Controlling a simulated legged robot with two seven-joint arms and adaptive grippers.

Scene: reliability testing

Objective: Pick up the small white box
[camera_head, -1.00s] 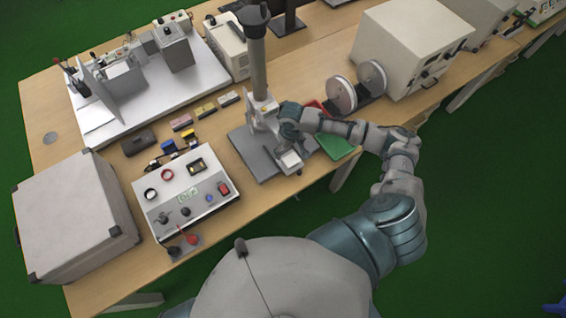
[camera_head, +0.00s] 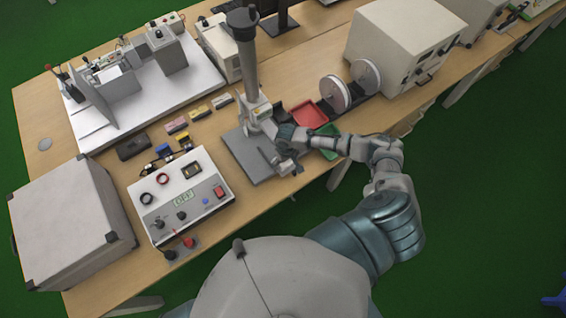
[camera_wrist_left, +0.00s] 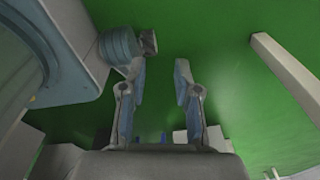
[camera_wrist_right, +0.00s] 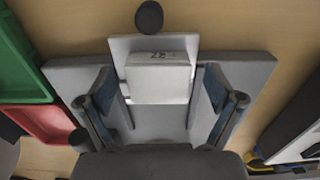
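The small white box (camera_wrist_right: 158,85), with dark lettering on one edge, shows in the right wrist view over a grey base plate (camera_wrist_right: 250,68). It sits between the two spread fingers of my right gripper, with a visible gap on each side. In the head view my right gripper (camera_head: 283,160) is low over the plate's right part, pointing down, and the box is not clearly visible there. My left gripper (camera_wrist_left: 160,70) is open and empty above the green floor in the left wrist view; it is not in the head view.
A tall grey column (camera_head: 247,65) rises just behind my right gripper. A red tray (camera_head: 309,116) and a green tray (camera_head: 325,142) lie to its right, near white spools (camera_head: 337,95). A control box (camera_head: 181,196) stands to the left.

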